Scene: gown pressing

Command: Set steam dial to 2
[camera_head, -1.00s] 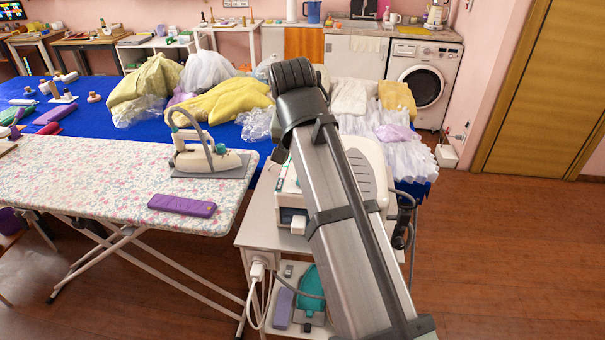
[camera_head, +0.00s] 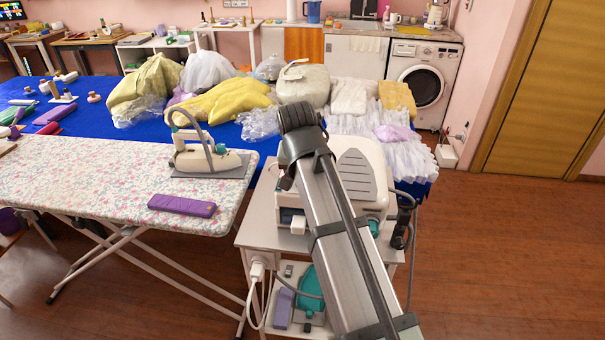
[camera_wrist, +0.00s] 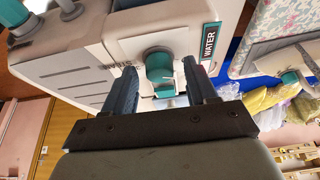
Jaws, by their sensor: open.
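The white steam station (camera_head: 369,161) stands on a small trolley, partly hidden by my arm in the head view. In the wrist view its casing (camera_wrist: 75,60) fills the upper left, tilted by the camera angle. A round teal knob (camera_wrist: 160,72) sits on a pale panel beside a "WATER" label (camera_wrist: 209,43). Contact is not clear. The gripper is hidden in the head view.
The iron (camera_head: 212,160) rests on the flowered ironing board (camera_head: 100,185), with a purple pad (camera_head: 182,205) nearby. The trolley (camera_head: 256,236) has a plug and cord at its front. Piled garments lie on the blue table (camera_head: 228,132) behind. The floor at right is clear.

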